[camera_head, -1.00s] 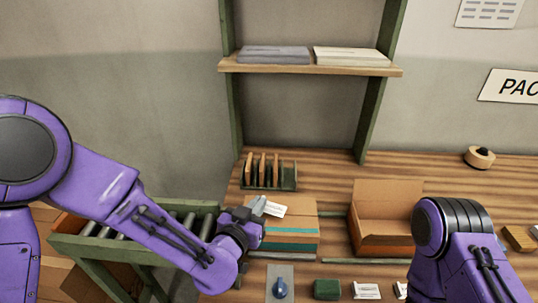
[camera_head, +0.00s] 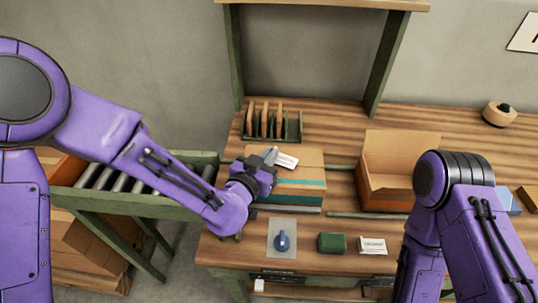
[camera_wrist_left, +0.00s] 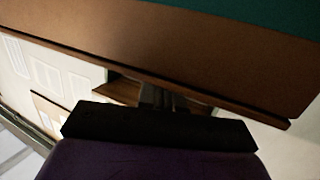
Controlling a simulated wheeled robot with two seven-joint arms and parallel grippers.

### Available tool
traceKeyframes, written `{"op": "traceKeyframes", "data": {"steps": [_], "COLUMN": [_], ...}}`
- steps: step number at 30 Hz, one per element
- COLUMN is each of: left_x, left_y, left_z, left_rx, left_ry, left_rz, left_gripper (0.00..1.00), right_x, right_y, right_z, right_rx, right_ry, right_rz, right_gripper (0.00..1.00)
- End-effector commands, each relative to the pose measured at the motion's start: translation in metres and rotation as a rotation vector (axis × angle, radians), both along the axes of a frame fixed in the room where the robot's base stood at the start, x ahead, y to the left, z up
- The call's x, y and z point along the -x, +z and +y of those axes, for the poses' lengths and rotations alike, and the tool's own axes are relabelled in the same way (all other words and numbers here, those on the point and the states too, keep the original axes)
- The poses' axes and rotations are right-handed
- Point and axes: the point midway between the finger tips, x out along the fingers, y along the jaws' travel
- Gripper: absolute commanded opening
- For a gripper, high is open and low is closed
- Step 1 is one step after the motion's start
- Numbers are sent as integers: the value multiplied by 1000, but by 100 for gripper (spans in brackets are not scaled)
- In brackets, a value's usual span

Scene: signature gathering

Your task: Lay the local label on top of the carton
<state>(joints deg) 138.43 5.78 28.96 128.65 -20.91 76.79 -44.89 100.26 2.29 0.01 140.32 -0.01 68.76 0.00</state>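The carton (camera_head: 308,185) is a closed brown box with a teal stripe on the bench. It also shows large and close in the left wrist view (camera_wrist_left: 150,45). A white label (camera_head: 286,161) lies over or just above the carton's top; contact is unclear, and its print is too small to read. My left gripper (camera_head: 271,157) is at the carton's left side, its fingertips at the label's left end, and appears shut on it. In the left wrist view, its fingers are dark and the label is hidden. My right gripper is out of view.
An open brown box (camera_head: 393,160) stands right of the carton. A rack with brown dividers (camera_head: 265,125) is behind. A blue-knobbed stamp (camera_head: 282,241), a green block (camera_head: 331,243) and another white label (camera_head: 373,246) lie in front. A roller conveyor (camera_head: 130,175) is at left.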

Motion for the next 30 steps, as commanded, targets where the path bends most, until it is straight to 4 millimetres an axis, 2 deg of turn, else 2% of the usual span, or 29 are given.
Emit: {"op": "traceKeyframes", "data": {"steps": [10,27,30], "left_x": [1,1,1], "left_y": [0,-11,-10], "left_z": [0,0,0], "left_rx": [0,1,1], "left_ry": [-1,-1,-1], "left_rz": [0,-1,-1], "left_gripper": [0,0,34], "right_x": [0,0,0], "right_y": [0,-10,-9], "right_z": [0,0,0], "right_rx": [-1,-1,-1], "right_ry": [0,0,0], "right_rz": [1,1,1], "right_gripper": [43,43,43]}}
